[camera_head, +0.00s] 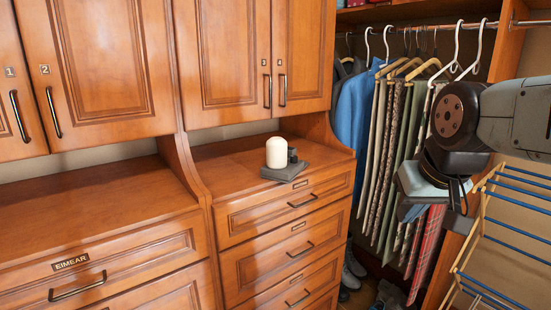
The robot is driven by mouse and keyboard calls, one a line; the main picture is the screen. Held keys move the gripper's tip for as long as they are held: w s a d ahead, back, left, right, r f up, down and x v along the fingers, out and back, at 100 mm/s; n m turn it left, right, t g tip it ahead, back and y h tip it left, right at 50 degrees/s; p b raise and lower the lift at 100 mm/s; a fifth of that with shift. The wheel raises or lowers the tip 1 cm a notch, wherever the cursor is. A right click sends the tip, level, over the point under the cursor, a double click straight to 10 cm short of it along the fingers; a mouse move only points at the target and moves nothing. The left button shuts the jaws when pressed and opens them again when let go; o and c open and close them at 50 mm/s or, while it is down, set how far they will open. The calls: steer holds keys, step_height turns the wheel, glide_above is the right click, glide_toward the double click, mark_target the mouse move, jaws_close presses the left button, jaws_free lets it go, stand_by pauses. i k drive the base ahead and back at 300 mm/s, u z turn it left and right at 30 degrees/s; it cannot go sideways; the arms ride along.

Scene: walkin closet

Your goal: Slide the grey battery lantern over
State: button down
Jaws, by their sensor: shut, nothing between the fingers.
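A small group stands on the wooden counter above the drawers, near the middle of the head view. It has a white domed piece (276,152), a small dark grey piece (292,155) close against its right side, and a flat dark grey slab (284,172) under them. The grey battery lantern cannot be told clearly from these pieces at this size. My gripper (455,208) is at the right, in front of the hanging clothes, well apart from the group. It is shut and empty; its fingertips are small and dark in the picture.
The wooden counter (225,157) has bare room left of the group; its front edge lies just ahead of the slab. A lower counter (90,220) at left is clear. Cabinets (225,50) hang above. A drying rack (500,220) stands at right, near my gripper.

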mark_target(278, 167)
steer(key=u, duration=1.35)
steer(key=k, duration=0.8)
steer(key=z, duration=0.65)
steer(key=i, duration=1)
steer(key=z, duration=0.1)
